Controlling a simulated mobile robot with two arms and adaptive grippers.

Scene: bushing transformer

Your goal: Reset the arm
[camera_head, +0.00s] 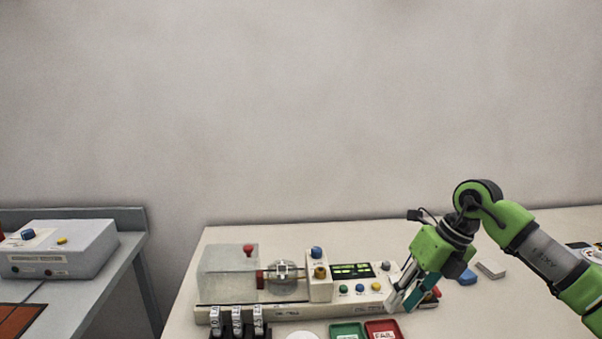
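My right arm comes in from the right edge, green and grey. Its gripper (400,304) points down at the right end of the tester. Its two grey fingers look apart, with nothing visible between them. Whether the fingertips touch the tester cannot be told. The tester (320,290) is a long white machine with a clear cover (226,272), a round metal part (283,277), a lit green display (353,270) and coloured buttons. The gripper hides part of its right end, near a red knob (436,292). My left gripper is not in view.
A black rack (240,333) with several labelled pieces stands in front of the tester. Green (346,331) and red (383,330) trays lie beside it. A blue block (467,278) and a white block (491,268) lie at right. A grey box (58,250) stands on the separate left table.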

